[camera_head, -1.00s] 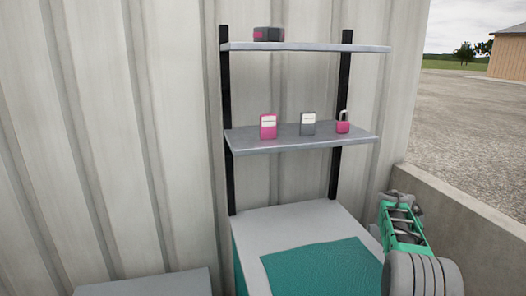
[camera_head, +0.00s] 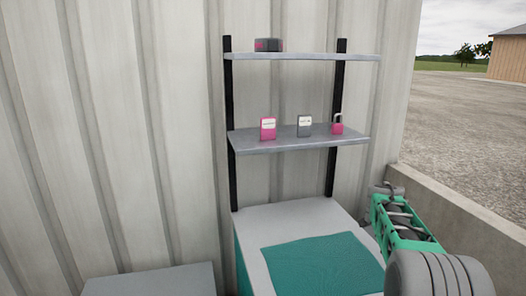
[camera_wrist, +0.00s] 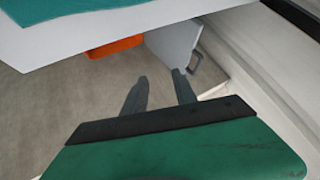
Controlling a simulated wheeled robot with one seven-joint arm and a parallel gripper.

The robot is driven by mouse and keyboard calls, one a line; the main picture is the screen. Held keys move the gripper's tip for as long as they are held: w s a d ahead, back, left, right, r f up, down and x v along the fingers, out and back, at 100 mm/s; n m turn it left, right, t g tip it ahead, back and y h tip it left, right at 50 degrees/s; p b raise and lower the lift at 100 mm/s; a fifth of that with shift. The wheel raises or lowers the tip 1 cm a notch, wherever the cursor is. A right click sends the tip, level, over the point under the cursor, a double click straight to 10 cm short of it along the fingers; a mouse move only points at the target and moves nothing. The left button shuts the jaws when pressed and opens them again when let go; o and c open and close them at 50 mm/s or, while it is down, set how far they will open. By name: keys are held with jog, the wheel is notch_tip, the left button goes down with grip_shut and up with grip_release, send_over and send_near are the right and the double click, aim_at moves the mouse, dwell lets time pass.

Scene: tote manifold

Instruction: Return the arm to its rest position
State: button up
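My arm shows at the lower right of the head view, to the right of the worktop. My gripper (camera_wrist: 160,90) shows in the wrist view as two dark fingers with a gap between them. It is open, with nothing between the fingers. In the wrist view it hangs over bare floor, apart from the white worktop. In the head view the gripper end is small and its fingers are hard to make out.
A worktop (camera_head: 252,224) with a teal mat (camera_head: 322,264) stands below two wall shelves. The lower shelf (camera_head: 290,145) holds a pink box (camera_head: 268,129), a grey box (camera_head: 304,126) and a pink padlock (camera_head: 337,128). A dark round item (camera_head: 268,45) sits on the upper shelf. An orange object (camera_wrist: 115,48) lies under the worktop. A low wall (camera_head: 450,205) runs right.

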jog(key=s+a+r+n+g+y+p, duration=0.1)
jog(key=s+a+r+n+y+p, duration=0.2)
jog(key=s+a, duration=0.6)
jog(key=s+a+r+n+y+p, duration=0.1)
jog(key=s+a+r+n+p, duration=0.3)
jog(key=s+a, duration=0.6)
jog(key=s+a+f+n+g, duration=0.1)
jog(key=s+a+f+n, duration=0.1)
jog(key=s, duration=0.6)
jog(key=s+a+f+n+g+y, duration=0.1)
jog(key=s+a+f+n, duration=0.2)
jog(key=s, duration=0.6)
jog(key=a+n, duration=0.1)
jog(key=a, duration=0.1)
jog(key=shift+a+f+n+g+y, duration=0.2)
jog(key=shift+a+n+g+y, duration=0.1)
jog(key=shift+n, duration=0.1)
